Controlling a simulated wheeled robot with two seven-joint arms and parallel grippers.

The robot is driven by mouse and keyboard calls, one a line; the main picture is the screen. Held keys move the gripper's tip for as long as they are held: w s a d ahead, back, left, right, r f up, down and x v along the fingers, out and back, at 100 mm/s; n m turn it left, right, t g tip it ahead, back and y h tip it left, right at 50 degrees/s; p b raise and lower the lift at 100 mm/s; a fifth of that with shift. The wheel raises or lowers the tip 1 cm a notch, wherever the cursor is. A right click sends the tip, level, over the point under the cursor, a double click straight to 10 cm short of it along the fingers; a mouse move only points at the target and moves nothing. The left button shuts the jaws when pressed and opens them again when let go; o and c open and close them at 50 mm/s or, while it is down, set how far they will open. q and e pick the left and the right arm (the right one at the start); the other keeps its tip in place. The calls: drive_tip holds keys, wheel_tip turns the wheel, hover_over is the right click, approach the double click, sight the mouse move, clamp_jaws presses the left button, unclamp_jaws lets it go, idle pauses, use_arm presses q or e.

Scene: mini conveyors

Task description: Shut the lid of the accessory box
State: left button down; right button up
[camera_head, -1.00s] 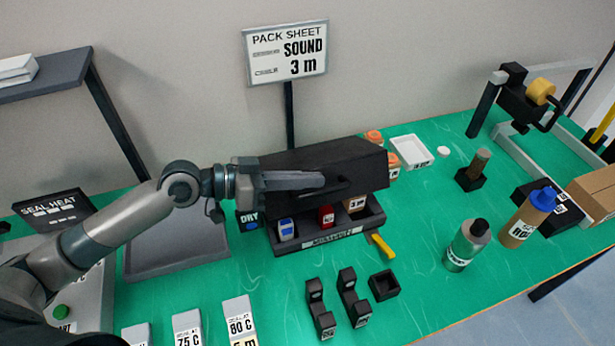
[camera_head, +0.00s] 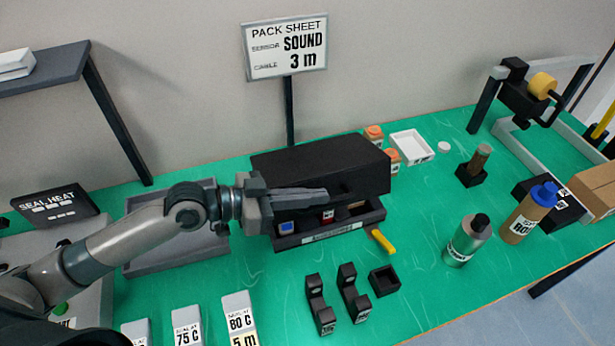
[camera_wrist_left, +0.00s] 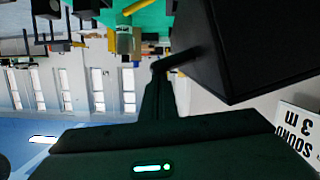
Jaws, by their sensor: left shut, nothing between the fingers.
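The accessory box (camera_head: 322,234) is a dark tray with a label on its front, in the middle of the green table. Its bulky black lid (camera_head: 325,163) is lowered but stands open at the front, with a gap showing small items inside, among them a blue one (camera_head: 287,227). My left gripper (camera_head: 326,194) is shut and empty, lying across the lid's front face by its handle. In the left wrist view the dark fingers (camera_wrist_left: 158,85) reach toward the lid (camera_wrist_left: 255,45); whether they touch it I cannot tell. My right gripper is out of view.
A yellow handle (camera_head: 382,241) sticks out at the box's front right. Black holders (camera_head: 319,306) stand in front, a grey tray (camera_head: 178,262) lies left. Bottles (camera_head: 467,242) stand to the right. A sign (camera_head: 286,47) stands behind.

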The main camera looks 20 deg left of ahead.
use_arm(q)
drive_tip(key=s+d+f+m+b, duration=0.2)
drive_tip(key=s+f, duration=0.2)
drive_tip(key=f, duration=0.4)
drive_tip(key=shift+d+t, duration=0.25)
drive_tip(key=shift+t, duration=0.15)
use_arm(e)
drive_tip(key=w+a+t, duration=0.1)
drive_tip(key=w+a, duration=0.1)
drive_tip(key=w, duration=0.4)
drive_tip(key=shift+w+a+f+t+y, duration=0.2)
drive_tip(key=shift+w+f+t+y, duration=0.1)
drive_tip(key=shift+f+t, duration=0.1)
